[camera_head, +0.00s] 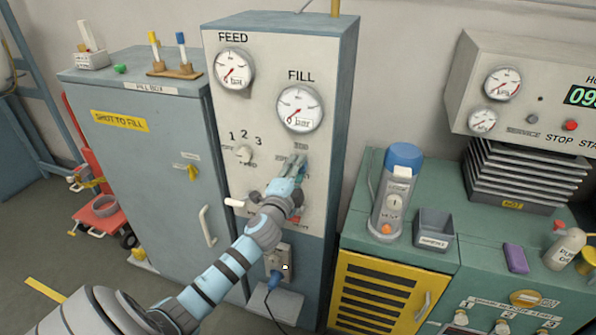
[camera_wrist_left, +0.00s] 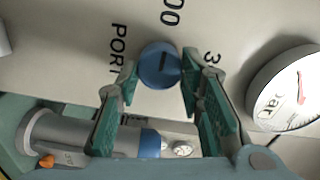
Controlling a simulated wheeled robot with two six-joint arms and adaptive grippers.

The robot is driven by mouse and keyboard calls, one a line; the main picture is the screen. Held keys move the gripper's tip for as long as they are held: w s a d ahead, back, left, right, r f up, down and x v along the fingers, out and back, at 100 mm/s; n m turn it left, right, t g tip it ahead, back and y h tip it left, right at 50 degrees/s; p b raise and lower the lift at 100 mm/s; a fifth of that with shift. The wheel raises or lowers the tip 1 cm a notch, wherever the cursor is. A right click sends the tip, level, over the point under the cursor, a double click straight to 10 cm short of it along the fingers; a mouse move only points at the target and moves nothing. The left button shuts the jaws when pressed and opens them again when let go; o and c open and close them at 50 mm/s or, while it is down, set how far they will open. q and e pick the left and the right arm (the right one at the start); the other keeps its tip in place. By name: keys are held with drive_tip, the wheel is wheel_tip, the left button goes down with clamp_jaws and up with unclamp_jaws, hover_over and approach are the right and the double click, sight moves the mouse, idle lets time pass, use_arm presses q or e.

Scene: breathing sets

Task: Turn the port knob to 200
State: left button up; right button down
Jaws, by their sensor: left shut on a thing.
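The port knob (camera_wrist_left: 160,65) is a round blue knob on the pale panel, seen in the left wrist view with a dark mark on its face. The word PORT is to its left, a label ending in 00 above it, and a part-hidden label starting with 3 to its right. Which label the mark points to I cannot tell. My left gripper (camera_wrist_left: 160,75) has its green fingers on either side of the knob, shut on it. In the head view my left gripper (camera_head: 293,170) is at the panel below the FILL gauge and hides the knob. My right gripper is not in view.
The grey cabinet (camera_head: 220,120) carries the FEED gauge (camera_head: 234,68), the FILL gauge (camera_head: 300,108) and a white selector (camera_head: 244,154) left of my gripper. A socket with a blue plug (camera_head: 266,287) is below. A blue-capped cylinder (camera_head: 393,200) stands on the green bench at right.

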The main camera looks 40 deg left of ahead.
use_arm(q)
drive_tip(key=o, duration=1.2)
drive_tip(key=shift+c, duration=0.2)
drive_tip(key=v, duration=1.2)
